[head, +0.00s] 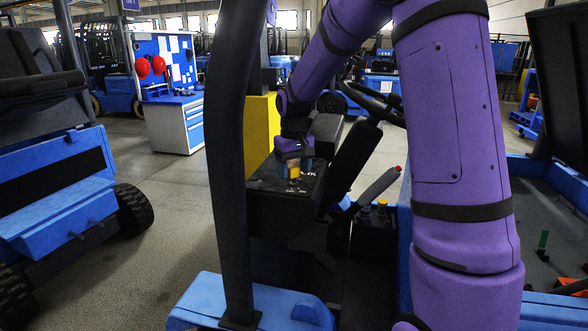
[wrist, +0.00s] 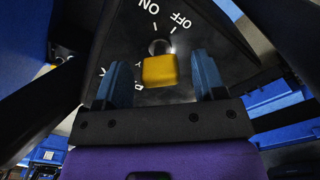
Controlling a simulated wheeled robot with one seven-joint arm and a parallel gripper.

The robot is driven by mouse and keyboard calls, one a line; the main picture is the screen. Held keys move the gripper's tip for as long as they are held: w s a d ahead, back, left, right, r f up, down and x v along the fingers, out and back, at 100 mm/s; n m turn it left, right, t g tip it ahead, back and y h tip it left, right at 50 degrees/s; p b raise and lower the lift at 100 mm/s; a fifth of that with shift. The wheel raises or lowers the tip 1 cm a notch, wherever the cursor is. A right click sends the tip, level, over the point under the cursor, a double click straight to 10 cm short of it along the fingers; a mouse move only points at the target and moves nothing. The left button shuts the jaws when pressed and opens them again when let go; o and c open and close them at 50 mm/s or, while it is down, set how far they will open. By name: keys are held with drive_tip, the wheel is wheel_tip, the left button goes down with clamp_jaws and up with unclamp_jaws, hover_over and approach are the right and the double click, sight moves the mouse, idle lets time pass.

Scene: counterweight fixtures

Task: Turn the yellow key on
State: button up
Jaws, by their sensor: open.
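The yellow key (wrist: 159,70) sits in a round lock on a black panel (wrist: 222,48) with ON and OFF marks, which appear upside down in the wrist view. I cannot tell which mark it points at. My gripper (wrist: 162,62) is open, with one blue finger on each side of the key and a gap visible on both sides. In the head view my gripper (head: 293,160) is over the dark console (head: 285,208), and the key (head: 294,172) shows small below it, partly hidden by the fingers.
A dark vehicle pillar (head: 233,150) stands left of my arm. A steering wheel (head: 375,100), a red-tipped lever (head: 380,183) and small yellow knobs (head: 365,211) lie right of the console. A black seat or armrest piece (head: 352,162) stands close beside the gripper.

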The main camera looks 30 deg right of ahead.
sight(294, 167)
drive_tip(key=shift+r, duration=0.1)
wheel_tip(294, 167, up, 11)
drive_tip(key=shift+f, duration=0.2)
idle(0.6)
drive_tip(key=s+a+r+t, duration=0.1)
drive_tip(key=s+a+r, duration=0.2)
drive_tip(key=s, duration=0.5)
drive_tip(key=s+a+r+t, duration=0.2)
drive_tip(key=s+a+r, duration=0.1)
drive_tip(key=s, duration=0.6)
drive_tip(key=s+a+f+t, duration=0.2)
drive_tip(key=s+f, duration=0.1)
drive_tip(key=s, duration=1.1)
drive_tip(key=shift+s, duration=0.3)
drive_tip(key=shift+a, duration=0.1)
